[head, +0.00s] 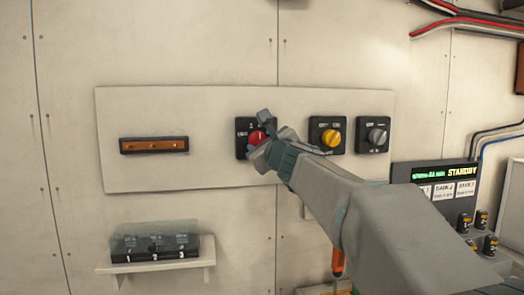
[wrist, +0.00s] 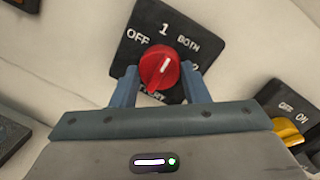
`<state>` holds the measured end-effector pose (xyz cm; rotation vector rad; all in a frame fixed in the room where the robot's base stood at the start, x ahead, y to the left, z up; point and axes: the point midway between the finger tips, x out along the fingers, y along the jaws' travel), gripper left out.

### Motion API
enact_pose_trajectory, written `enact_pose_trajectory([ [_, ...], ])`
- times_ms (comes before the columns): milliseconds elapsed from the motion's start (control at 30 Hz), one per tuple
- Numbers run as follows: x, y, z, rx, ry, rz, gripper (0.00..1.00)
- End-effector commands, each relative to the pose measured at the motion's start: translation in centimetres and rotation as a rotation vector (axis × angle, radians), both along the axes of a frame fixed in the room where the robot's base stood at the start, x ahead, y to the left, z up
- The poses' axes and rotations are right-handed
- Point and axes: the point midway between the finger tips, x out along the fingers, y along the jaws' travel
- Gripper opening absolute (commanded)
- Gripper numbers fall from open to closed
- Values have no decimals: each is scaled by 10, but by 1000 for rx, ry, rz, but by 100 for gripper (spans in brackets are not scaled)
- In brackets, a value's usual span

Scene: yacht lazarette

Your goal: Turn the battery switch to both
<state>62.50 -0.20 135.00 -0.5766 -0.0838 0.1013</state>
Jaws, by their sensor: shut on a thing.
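The battery switch (wrist: 174,30) is a black square plate with a round red knob (wrist: 160,67), lettered OFF, 1, BOTH and 2. It also shows in the head view as a black plate (head: 242,125), partly hidden by my gripper (head: 262,132). In the wrist view, my gripper (wrist: 159,88) has one finger on each side of the red knob and is shut on it. The white mark on the knob points up and slightly right, roughly between 1 and BOTH; the exact setting is hard to tell. The lower lettering is partly hidden by the knob.
A yellow-knobbed switch (head: 328,136) and a grey-knobbed switch (head: 374,136) sit right of it on the same white panel (head: 200,105). A shelf (head: 160,265) with a covered box is below. A STANDBY display (head: 433,173) stands right.

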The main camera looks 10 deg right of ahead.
Motion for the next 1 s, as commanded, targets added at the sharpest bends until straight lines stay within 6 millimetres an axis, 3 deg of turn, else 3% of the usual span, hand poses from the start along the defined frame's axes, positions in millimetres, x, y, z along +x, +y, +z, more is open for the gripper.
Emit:
enact_pose_trajectory([
  [500, 0, 2, -2, 328, 0, 3, 18],
  [1000, 0, 1, -1, 386, 0, 0, 18],
])
